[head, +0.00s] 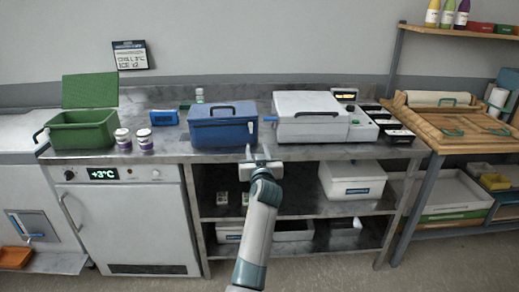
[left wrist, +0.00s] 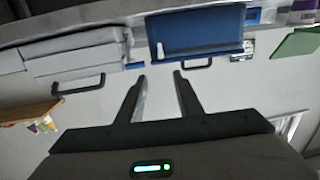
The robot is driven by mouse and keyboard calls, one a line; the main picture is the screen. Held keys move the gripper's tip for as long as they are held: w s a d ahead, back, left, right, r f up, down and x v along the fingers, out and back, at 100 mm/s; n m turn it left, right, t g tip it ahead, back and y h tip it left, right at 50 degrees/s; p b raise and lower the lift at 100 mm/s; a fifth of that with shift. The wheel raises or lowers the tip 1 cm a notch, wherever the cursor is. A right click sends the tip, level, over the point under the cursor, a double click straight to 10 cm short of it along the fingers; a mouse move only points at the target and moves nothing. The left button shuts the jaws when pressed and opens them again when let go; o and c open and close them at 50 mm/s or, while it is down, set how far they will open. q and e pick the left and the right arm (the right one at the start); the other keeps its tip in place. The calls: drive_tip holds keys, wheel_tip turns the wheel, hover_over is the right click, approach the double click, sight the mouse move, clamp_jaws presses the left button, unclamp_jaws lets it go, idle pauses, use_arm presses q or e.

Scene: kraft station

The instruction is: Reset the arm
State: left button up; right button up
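My left arm reaches up from the bottom middle of the head view. My left gripper (head: 258,154) is in front of the counter's front edge, just below and right of the blue box (head: 222,132). In the left wrist view my gripper's two fingers (left wrist: 159,75) stand apart with nothing between them. The blue box (left wrist: 198,32) shows beyond the fingertips in that view, which is turned over. My right gripper is not in view.
On the counter (head: 180,153) stand an open green box (head: 82,134), two jars (head: 144,140) and a large pale box (head: 308,128). A white cabinet (head: 135,220) is below left, with shelves beside it. A wooden-topped bench (head: 445,120) is at the right.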

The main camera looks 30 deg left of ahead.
use_arm(q)
drive_tip(key=s+d+f+m+g+h, duration=0.1)
drive_tip(key=s+d+f+m+h, duration=0.25)
drive_tip(key=f, duration=0.95)
drive_tip(key=s+d+f+m+g+h, duration=0.15)
drive_tip(key=s+d+f, duration=0.4)
drive_tip(key=f, duration=0.75)
drive_tip(key=s+d+f+m+h, duration=0.2)
drive_tip(key=s+d+f+h, duration=0.3)
drive_tip(key=f, duration=0.9)
drive_tip(key=s+d+f+m+g, duration=0.1)
drive_tip(key=s+d+f+g, duration=0.15)
drive_tip(key=s+f, duration=0.65)
drive_tip(key=s+d+f+m+g, duration=0.1)
drive_tip(key=s+d+f, duration=0.3)
drive_tip(key=s+f, duration=0.45)
drive_tip(key=s+d+f+g+h, duration=0.1)
drive_tip(key=s+f, duration=0.4)
drive_tip(key=s, duration=0.6)
drive_tip(key=s+d+f+g, duration=0.1)
drive_tip(key=s+f, duration=0.4)
drive_tip(key=s, duration=0.7)
drive_tip(key=shift+d+h, duration=0.4)
drive_tip(key=shift+d, duration=0.1)
drive_tip(key=shift+w, duration=0.1)
